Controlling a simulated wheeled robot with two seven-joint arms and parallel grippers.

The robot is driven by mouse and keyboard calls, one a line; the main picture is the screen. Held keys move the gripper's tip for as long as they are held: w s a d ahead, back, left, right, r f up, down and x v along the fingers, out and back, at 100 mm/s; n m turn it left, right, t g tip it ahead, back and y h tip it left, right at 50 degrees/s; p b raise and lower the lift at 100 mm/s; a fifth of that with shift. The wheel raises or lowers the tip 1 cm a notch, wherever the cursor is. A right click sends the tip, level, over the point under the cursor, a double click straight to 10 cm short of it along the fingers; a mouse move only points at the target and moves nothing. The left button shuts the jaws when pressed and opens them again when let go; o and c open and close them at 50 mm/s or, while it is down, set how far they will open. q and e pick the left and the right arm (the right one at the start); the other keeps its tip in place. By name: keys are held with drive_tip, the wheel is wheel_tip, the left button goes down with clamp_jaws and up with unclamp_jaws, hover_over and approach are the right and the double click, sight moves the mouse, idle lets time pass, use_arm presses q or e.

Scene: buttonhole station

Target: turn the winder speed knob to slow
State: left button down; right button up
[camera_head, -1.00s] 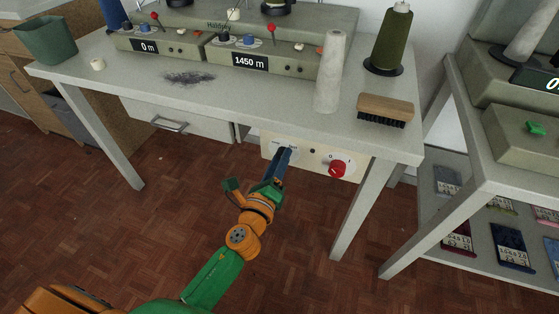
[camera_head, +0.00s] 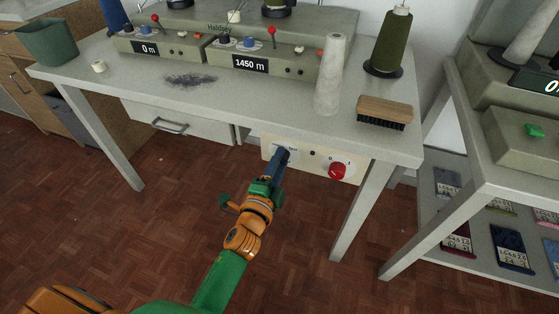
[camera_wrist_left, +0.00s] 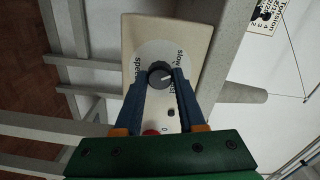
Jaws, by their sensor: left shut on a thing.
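The speed knob (camera_wrist_left: 159,74) is a dark round knob with a white pointer line, on a pale dial in the left wrist view. The dial reads "speed" on the left and "slow" at upper right; a second word below "slow" is partly covered by a finger. The pointer line points right, roughly between these two words. My left gripper (camera_wrist_left: 163,84) is shut on the knob, one blue finger on each side. In the head view my left gripper (camera_head: 283,154) reaches the cream panel (camera_head: 315,168) under the table and hides the knob. My right gripper is not in view.
A red switch (camera_head: 338,171) sits on the same panel, right of my gripper. The table (camera_head: 215,103) overhangs the panel, with a drawer (camera_head: 180,122) to the left and a table leg (camera_head: 352,208) to the right. A grey cone (camera_head: 329,75) and brush (camera_head: 385,112) stand above.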

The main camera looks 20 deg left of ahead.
use_arm(q)
drive_tip(key=n, duration=0.2)
drive_tip(key=shift+n+p, duration=0.3)
drive_tip(key=shift+n, duration=0.1)
idle(0.5)
drive_tip(key=c, duration=0.5)
unclamp_jaws()
drive_tip(key=shift+s, duration=0.1)
drive_tip(key=s, duration=0.7)
